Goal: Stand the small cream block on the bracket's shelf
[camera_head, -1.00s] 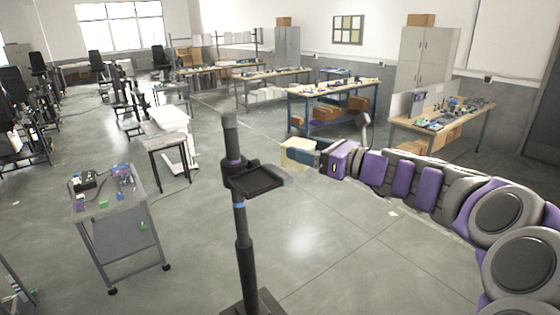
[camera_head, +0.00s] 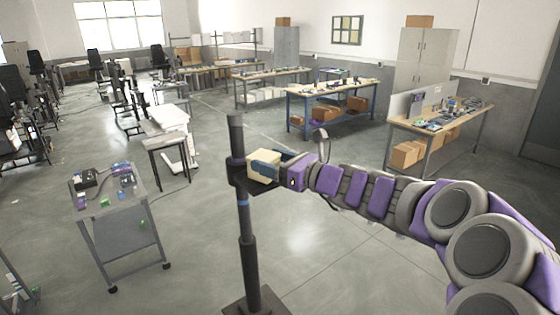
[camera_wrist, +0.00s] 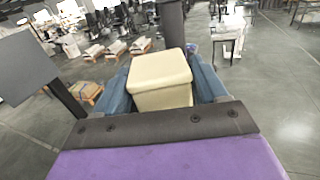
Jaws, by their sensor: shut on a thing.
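The small cream block (camera_head: 263,166) is held between the blue fingers of my gripper (camera_head: 266,164). In the head view it is at or just over the black bracket's shelf (camera_head: 237,176) on the dark lift column (camera_head: 243,225). The block hides most of the shelf, so I cannot tell whether the two touch. In the wrist view the cream block (camera_wrist: 160,80) sits between the two blue fingers of my gripper (camera_wrist: 160,85), with the dark column (camera_wrist: 172,22) right behind it. The shelf is hidden there.
A grey wheeled cart (camera_head: 112,195) with small parts stands at the left. A small dark table (camera_head: 167,142) stands behind the column. Workbenches (camera_head: 335,95) line the back and right. The floor around the column's base is clear.

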